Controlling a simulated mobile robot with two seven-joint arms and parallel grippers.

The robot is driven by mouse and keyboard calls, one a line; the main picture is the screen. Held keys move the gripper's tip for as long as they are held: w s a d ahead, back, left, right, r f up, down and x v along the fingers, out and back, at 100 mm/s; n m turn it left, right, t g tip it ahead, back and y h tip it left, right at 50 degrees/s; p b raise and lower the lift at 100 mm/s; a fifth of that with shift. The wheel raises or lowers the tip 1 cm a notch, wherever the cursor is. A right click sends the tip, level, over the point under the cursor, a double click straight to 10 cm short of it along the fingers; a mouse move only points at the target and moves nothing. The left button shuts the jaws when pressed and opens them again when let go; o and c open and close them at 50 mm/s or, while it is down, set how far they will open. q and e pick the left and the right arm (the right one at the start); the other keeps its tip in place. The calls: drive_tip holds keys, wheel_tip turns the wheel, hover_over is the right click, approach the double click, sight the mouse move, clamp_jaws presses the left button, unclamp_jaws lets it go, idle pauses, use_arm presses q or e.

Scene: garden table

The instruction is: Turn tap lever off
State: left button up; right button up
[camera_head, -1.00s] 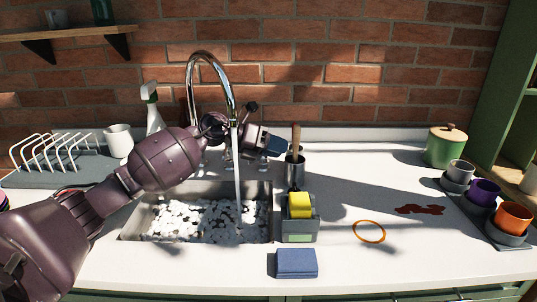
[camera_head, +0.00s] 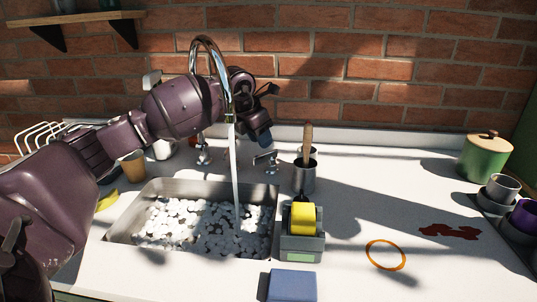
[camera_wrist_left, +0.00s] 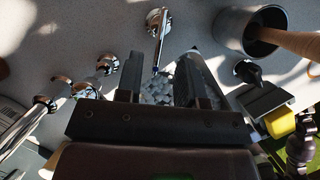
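The chrome tap spout (camera_head: 213,60) arches over the sink (camera_head: 150,190), and water (camera_head: 236,165) runs from it. A chrome tap lever (camera_head: 266,160) stands on the counter behind the sink's right side. A second chrome fitting (camera_head: 203,152) stands to its left. My left arm reaches behind the spout. My left gripper (camera_head: 262,128) points down above the right lever, with its fingertips partly hidden. In the left wrist view, the gripper's two fingers (camera_wrist_left: 160,80) are apart, with the chrome lever (camera_wrist_left: 160,28) ahead of the gap, not visibly touched. My right gripper is out of view.
A metal utensil pot (camera_head: 304,178) with a wooden handle stands right of the lever. A grey caddy (camera_head: 302,247) with a yellow sponge, a blue block (camera_head: 292,285) and an orange ring (camera_head: 385,255) lie nearer. White pebble-like pieces (camera_head: 190,228) fill the sink bottom.

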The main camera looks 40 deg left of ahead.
sight(267, 153)
use_arm(q)
drive_tip(key=b+x, duration=0.1)
drive_tip(key=x, duration=0.5)
drive_tip(key=shift+w, duration=0.1)
drive_tip(key=shift+c, duration=0.4)
clamp_jaws()
